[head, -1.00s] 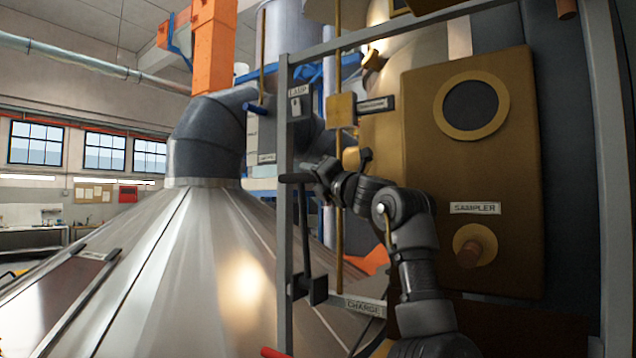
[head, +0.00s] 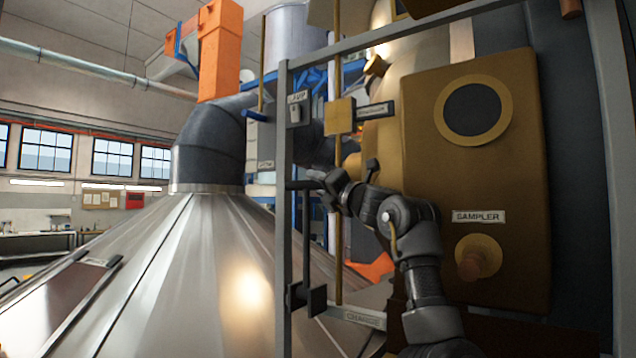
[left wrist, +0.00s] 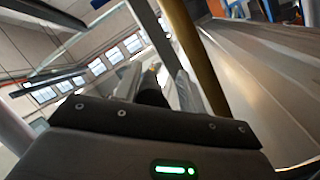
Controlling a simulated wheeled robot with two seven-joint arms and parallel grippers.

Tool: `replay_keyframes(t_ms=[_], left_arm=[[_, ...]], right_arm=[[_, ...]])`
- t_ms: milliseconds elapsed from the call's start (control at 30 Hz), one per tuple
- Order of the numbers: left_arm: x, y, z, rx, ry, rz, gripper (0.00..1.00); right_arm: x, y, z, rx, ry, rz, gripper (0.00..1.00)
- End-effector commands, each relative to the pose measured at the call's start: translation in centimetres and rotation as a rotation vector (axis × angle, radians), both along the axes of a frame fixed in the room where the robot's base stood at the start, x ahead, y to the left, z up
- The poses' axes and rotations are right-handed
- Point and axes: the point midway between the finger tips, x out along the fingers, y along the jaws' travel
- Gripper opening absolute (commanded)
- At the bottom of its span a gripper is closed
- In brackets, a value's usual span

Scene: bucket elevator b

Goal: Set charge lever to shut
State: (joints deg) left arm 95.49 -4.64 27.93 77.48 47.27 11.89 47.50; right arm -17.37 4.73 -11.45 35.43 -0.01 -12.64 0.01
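The charge lever (head: 306,235) is a dark upright rod on a black block (head: 308,299), beside the CHARGE label (head: 362,318) on the grey frame. Its dark grip (head: 303,185) sticks out sideways at the top. My left gripper (head: 326,182) is at that grip and looks shut on it. In the left wrist view a dark piece (left wrist: 151,88), seemingly the grip, sits between the fingers of my left gripper (left wrist: 158,88). The fingertips are small and partly hidden in the head view. My right gripper is not in view.
A grey frame post (head: 284,230) stands just left of the lever, and a brass rod (head: 338,230) just right of it. A brown SAMPLER panel (head: 475,200) is right of my arm. A large metal cone (head: 190,270) fills the lower left.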

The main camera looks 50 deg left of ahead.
Motion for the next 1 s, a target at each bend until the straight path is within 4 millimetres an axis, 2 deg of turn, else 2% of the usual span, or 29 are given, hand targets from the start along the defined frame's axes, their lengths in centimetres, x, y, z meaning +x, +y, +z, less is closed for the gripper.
replay_keyframes(t_ms=[400,533,700,1000], left_arm=[[-0.2,0.0,0.4,0.006,-0.005,0.002,0.45],[-0.1,0.0,1.0,0.006,-0.004,0.0,0.45],[-0.3,-0.3,3.5,0.005,-0.006,-0.002,0.45],[-3.9,-4.3,9.4,0.006,-0.008,-0.002,0.45]], right_arm=[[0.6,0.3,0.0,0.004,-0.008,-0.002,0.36],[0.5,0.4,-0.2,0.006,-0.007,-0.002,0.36],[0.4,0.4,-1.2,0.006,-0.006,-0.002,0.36],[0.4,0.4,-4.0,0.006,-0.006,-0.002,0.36]])
